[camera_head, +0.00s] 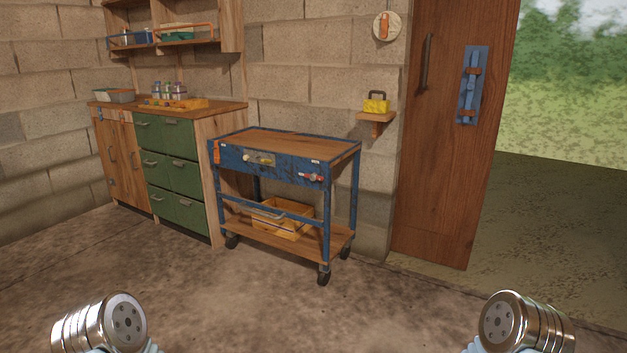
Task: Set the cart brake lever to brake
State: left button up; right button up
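A blue metal cart (290,167) with a wooden top stands in the middle of the view, against the block wall. On the right of its front panel is a small lever with a red end (312,177), lying about level. A pale knob or handle (258,159) sits on a plate further left on the same panel. I cannot tell from the markings which one is the brake lever or which position is brake. Neither gripper is in view; only metal joints of my own two arms show at the bottom corners, well short of the cart.
A yellow wooden crate (270,219) sits on the cart's lower shelf. A green-drawered cabinet (171,165) stands left of the cart. A wooden door (438,180) stands to the right, beside an open doorway. The floor (260,310) before the cart is clear.

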aim_at(314, 176)
jog(key=i+j, duration=0.15)
jog(key=i, duration=0.65)
jog(key=i+j+u, duration=0.1)
jog(key=i, duration=0.65)
jog(key=i+j, duration=0.2)
jog(key=i, duration=0.6)
